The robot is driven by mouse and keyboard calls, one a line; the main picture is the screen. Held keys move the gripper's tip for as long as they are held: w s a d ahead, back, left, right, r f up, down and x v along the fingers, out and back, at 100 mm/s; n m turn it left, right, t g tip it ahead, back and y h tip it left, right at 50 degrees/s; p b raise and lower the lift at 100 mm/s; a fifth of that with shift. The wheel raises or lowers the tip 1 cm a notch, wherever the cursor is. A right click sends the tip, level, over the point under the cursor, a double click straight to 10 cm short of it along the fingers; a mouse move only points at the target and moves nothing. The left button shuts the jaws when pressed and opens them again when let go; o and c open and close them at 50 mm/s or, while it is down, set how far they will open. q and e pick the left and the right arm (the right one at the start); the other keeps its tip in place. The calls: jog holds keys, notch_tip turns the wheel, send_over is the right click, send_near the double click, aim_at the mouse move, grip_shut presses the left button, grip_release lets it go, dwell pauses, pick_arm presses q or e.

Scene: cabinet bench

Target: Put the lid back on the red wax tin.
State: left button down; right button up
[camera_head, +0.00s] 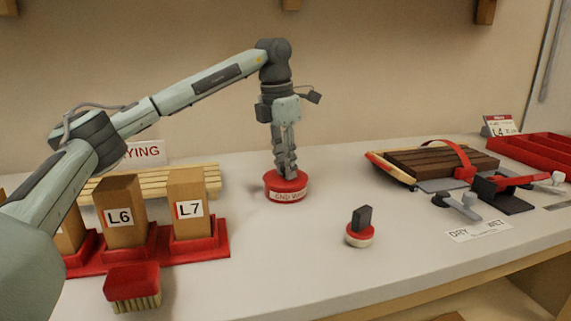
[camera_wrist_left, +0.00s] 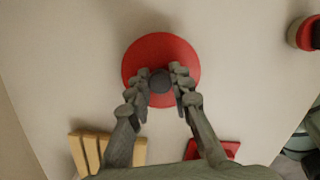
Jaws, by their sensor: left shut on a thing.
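The red wax tin (camera_head: 287,193) stands upright on the bench, with a pale label around its side. Its red lid (camera_wrist_left: 160,55) shows from above in the left wrist view as a round disc with a dark knob (camera_wrist_left: 160,80) at its middle. My left gripper (camera_head: 286,170) points straight down over the tin, its fingers shut on the knob. In the head view the lid sits at the tin's top with no clear gap. The lid hides the tin's inside, and I cannot tell whether it is fully seated. My right gripper is not in view.
A small round red-and-white tool with a dark block (camera_head: 361,222) stands right of the tin. A red brush (camera_head: 132,285) and boxes L6 (camera_head: 124,212) and L7 (camera_head: 188,204) are at left. A brown slatted block (camera_head: 440,161) is at right. Bench in front of the tin is clear.

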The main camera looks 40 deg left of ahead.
pick_arm(q)
jog(key=c, duration=1.3)
grip_release()
jog(key=shift+o, duration=0.4)
jog(key=o, duration=0.4)
jog(key=shift+r, duration=0.1)
jog(key=shift+r, duration=3.4)
